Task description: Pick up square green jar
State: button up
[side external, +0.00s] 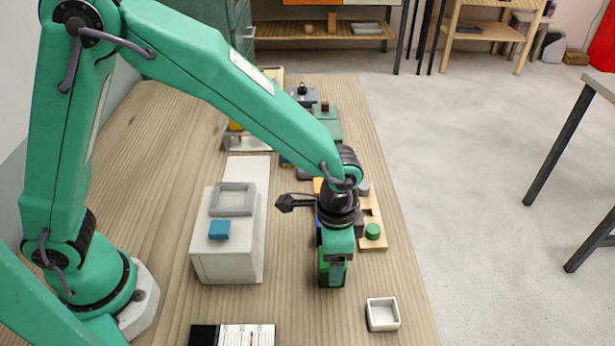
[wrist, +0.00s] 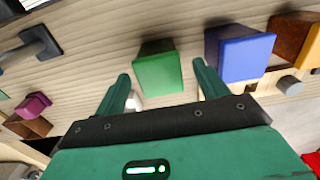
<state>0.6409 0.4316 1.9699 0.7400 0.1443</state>
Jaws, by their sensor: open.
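The square green jar (wrist: 160,72) stands in the wrist view just ahead of my gripper (wrist: 160,78). My gripper is open, with one finger on each side of the jar's near end in the picture; I cannot tell whether either finger touches it. In the side external view my gripper (side external: 336,275) points down at the green jar (side external: 325,277) and partly hides it.
A blue block (wrist: 243,58) stands right of the jar in the wrist view, close to the right finger. A white box (side external: 228,262) with a small blue block (side external: 219,230) on top stands left of my gripper. A small white tray (side external: 382,315) lies at the front right.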

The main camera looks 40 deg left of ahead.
jog(key=shift+f, duration=1.45)
jog(key=shift+c, duration=0.2)
jog(key=c, duration=1.2)
jog(key=shift+r, duration=0.1)
jog(key=shift+r, duration=0.7)
jog(key=r, duration=0.2)
jog(key=s+r, duration=0.1)
jog(key=shift+d+r, duration=0.1)
jog(key=shift+d, duration=0.15)
jog(key=s+d+r, duration=0.1)
jog(key=s+r, duration=0.1)
jog(key=s, duration=0.1)
jog(key=s+d+r, duration=0.1)
jog(key=s+r, duration=0.1)
jog(key=s, duration=0.1)
jog(key=s+d+r, duration=0.2)
jog(key=s, duration=0.1)
jog(key=shift+s+r, duration=0.15)
jog(key=shift+s, duration=0.25)
